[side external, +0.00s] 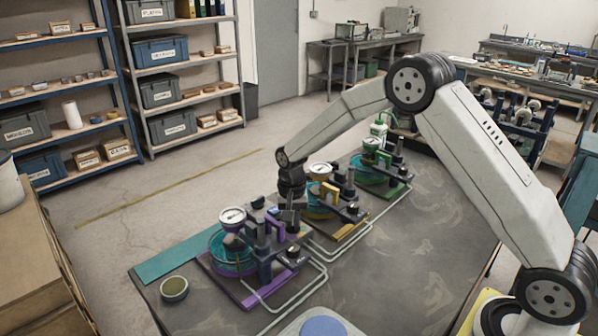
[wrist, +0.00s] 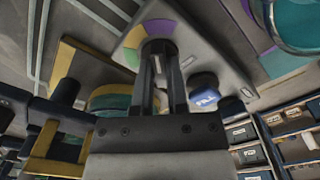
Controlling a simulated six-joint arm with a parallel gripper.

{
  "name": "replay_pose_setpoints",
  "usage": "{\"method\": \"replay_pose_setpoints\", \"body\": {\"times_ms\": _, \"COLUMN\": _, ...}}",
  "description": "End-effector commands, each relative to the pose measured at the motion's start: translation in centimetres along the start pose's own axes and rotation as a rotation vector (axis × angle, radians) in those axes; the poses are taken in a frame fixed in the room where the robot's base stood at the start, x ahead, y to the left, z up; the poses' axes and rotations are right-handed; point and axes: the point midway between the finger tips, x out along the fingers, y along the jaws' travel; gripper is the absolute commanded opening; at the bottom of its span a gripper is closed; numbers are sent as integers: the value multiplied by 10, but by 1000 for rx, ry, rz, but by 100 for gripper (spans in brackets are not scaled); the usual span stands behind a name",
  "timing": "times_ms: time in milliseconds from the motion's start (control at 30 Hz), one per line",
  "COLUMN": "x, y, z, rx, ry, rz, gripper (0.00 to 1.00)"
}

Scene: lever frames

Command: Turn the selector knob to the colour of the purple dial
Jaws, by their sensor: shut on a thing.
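My gripper (side external: 289,222) reaches down between the purple station and the yellow station. In the wrist view my gripper (wrist: 160,62) is shut on the dark selector knob (wrist: 158,46). The knob sits on a pale plate with green (wrist: 132,37), purple (wrist: 165,27) and yellow (wrist: 131,57) sectors around it. Which colour the knob points to cannot be told. The purple station's round white-faced dial (side external: 232,215) stands at the front left. The knob is hidden behind my gripper in the side view.
A blue button marked FILL (wrist: 204,86) is close beside my fingers. The yellow station's dial (side external: 320,170) and the green station's dial (side external: 371,143) stand farther back. Pale pipes (side external: 318,278) run along the bench. A small cup (side external: 174,288) stands at the front left.

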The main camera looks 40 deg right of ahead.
Motion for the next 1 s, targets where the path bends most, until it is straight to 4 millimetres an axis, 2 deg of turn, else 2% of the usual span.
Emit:
{"method": "replay_pose_setpoints", "body": {"times_ms": 167, "x": 0, "y": 0, "z": 1, "rx": -1, "ry": -2, "rz": 1, "gripper": 0}}
{"method": "replay_pose_setpoints", "body": {"times_ms": 200, "x": 0, "y": 0, "z": 1, "rx": -1, "ry": -2, "rz": 1, "gripper": 24}}
{"method": "replay_pose_setpoints", "body": {"times_ms": 300, "x": 0, "y": 0, "z": 0, "rx": -1, "ry": -1, "rz": 0, "gripper": 53}}
{"method": "replay_pose_setpoints", "body": {"times_ms": 733, "x": -4, "y": 0, "z": 0, "rx": -2, "ry": 0, "rz": -1, "gripper": 53}}
{"method": "replay_pose_setpoints", "body": {"times_ms": 1000, "x": -29, "y": 0, "z": 0, "rx": -2, "ry": 2, "rz": -2, "gripper": 53}}
